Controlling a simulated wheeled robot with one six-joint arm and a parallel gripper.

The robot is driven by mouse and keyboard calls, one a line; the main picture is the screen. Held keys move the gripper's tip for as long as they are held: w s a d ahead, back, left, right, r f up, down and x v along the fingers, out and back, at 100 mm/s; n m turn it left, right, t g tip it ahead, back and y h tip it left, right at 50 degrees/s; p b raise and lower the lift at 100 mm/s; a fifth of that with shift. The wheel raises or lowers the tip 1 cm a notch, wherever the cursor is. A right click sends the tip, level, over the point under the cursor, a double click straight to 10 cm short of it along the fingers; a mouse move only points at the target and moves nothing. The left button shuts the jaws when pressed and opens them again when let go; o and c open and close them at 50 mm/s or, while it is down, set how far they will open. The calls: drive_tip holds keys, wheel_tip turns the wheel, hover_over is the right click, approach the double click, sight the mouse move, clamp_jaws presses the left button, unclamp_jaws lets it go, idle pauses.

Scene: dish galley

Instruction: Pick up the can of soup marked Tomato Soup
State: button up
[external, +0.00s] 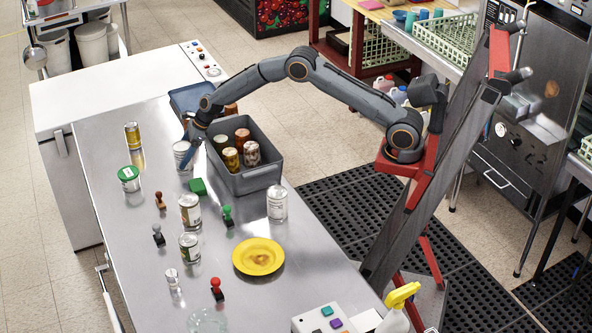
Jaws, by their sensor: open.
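Several cans stand upright on the steel counter, and their labels are too small to read, so I cannot tell which one is marked Tomato Soup. My gripper (189,155) is open and points down at a pale can (181,156) beside the grey bin. The fingers are close to this can; I cannot tell if they touch it. Other cans on the counter are a yellow one (132,135), a green-lidded one (130,181), a pale one (190,208), another (189,248) and a white one (277,205). More cans (231,160) stand inside the bin.
The grey bin (259,180) has raised walls right of my gripper. A green block (198,186), stamps with red (216,284), green (227,211) and dark handles, and a yellow plate (258,268) are on the counter (105,150). A spray bottle (398,305) stands at the front.

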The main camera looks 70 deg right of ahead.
drive_tip(key=shift+f, duration=0.15)
drive_tip(key=shift+w, duration=0.1)
drive_tip(key=c, duration=1.7)
